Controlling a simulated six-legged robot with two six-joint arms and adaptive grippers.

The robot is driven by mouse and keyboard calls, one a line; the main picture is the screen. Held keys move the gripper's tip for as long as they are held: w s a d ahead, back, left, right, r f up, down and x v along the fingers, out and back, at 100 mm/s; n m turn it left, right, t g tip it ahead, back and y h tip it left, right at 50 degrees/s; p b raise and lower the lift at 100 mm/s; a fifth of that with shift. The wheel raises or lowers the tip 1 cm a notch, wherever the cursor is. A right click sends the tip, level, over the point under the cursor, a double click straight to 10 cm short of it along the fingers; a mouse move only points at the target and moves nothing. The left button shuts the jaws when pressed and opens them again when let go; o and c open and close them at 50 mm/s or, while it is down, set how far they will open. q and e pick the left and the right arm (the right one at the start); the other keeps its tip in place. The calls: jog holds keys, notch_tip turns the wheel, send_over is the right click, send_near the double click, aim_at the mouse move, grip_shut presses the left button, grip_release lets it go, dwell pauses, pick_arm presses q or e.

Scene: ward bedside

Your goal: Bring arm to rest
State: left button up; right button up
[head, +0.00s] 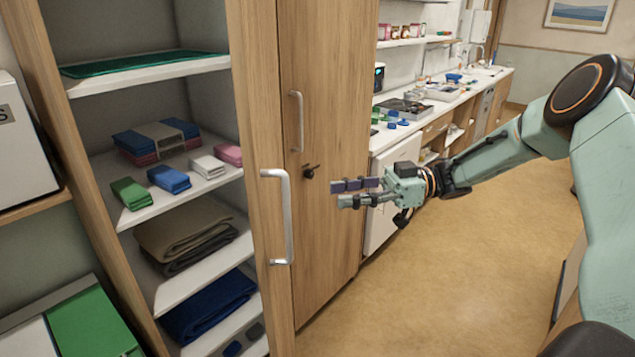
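My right arm (500,155) comes in from the right edge and reaches out to the left over the floor. My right gripper (346,193) is at its end, with its fingers pointing left toward the cabinet. The two fingers look parallel with a gap between them, and nothing shows in their grasp. My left gripper is not in view.
An open cabinet at left holds folded cloths (185,230) on several shelves. A metal door handle (280,215) projects near my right gripper. A white counter (450,105) with several small items runs along the back wall. The tan floor (470,260) is clear.

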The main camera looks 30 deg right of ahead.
jog(key=w+a+f+m+t+h+b, duration=0.2)
jog(key=w+f+m+t+h, duration=0.4)
jog(key=w+m+t, duration=0.35)
jog(key=s+a+f+m+g+h+b, duration=0.1)
jog(key=s+a+f+m+h+b, duration=0.15)
jog(key=f, duration=0.65)
jog(key=s+a+f+m+g+h+b, duration=0.1)
jog(key=s+a+f+m+h+b, duration=0.2)
jog(key=f, duration=0.6)
jog(key=s+a+f+g+h+b, duration=0.1)
jog(key=s+f+g+h+b, duration=0.2)
jog(key=s+f, duration=1.2)
jog(key=s+a+f+g+h+b, duration=0.2)
jog(key=s+f+g+b, duration=0.7)
jog(key=s+f, duration=0.7)
jog(key=s+h+b, duration=0.1)
jog(key=s+b, duration=0.1)
jog(key=s, duration=0.3)
jog(key=shift+a, duration=0.3)
